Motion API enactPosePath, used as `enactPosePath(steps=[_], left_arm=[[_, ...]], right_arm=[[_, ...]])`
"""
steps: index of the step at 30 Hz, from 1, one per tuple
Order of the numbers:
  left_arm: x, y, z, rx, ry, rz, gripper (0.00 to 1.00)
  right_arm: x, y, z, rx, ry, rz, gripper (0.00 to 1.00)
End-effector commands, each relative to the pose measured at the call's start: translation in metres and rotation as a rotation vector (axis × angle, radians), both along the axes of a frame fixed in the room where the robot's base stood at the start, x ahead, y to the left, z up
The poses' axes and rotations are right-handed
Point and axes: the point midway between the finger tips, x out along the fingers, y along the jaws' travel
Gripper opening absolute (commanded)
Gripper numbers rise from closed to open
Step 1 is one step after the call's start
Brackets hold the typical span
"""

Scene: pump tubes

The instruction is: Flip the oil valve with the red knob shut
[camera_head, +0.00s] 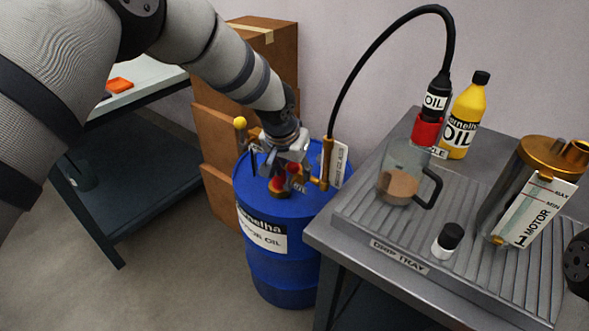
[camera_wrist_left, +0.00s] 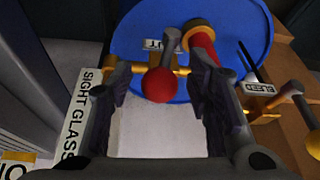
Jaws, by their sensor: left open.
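The oil valve's red knob (camera_wrist_left: 159,85) shows in the left wrist view on a short grey lever (camera_wrist_left: 171,41), over brass pipework on the blue drum (camera_wrist_left: 135,30). My left gripper (camera_wrist_left: 160,72) is open, its two dark fingers on either side of the knob in that picture, with gaps visible on both sides. In the head view my left gripper (camera_head: 285,178) is above the drum (camera_head: 275,265) and hides much of the valve. Some red shows there between and below the fingers. I cannot tell the knob's exact depth between the fingers.
A yellow knob (camera_head: 240,122) stands left of my gripper. A brass pipe with the sight glass label (camera_head: 338,165) and a black hose rise at the right. The drip tray table (camera_head: 330,235) is close on the right; cardboard boxes (camera_head: 270,50) stand behind.

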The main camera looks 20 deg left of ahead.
Motion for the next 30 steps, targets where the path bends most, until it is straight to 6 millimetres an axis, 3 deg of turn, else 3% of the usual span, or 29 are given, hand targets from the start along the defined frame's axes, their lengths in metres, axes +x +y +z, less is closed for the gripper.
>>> enactPosePath(steps=[9,15,22,30], left_arm=[[0.002,0.0,-0.003,-0.001,-0.003,0.001,0.46],[0.002,0.0,-0.003,-0.001,-0.003,0.001,0.0],[0.003,0.002,-0.005,-0.022,0.008,0.005,0.0],[0.007,0.015,-0.008,-0.216,0.084,0.007,0.0]], right_arm=[[0.0,0.0,-0.001,0.0,0.001,0.0,0.0],[0.0,0.0,-0.001,0.0,0.001,0.0,0.0],[-0.002,0.0,-0.002,-0.001,0.006,0.0,0.0],[-0.016,0.0,-0.017,-0.001,0.052,0.002,0.0]])
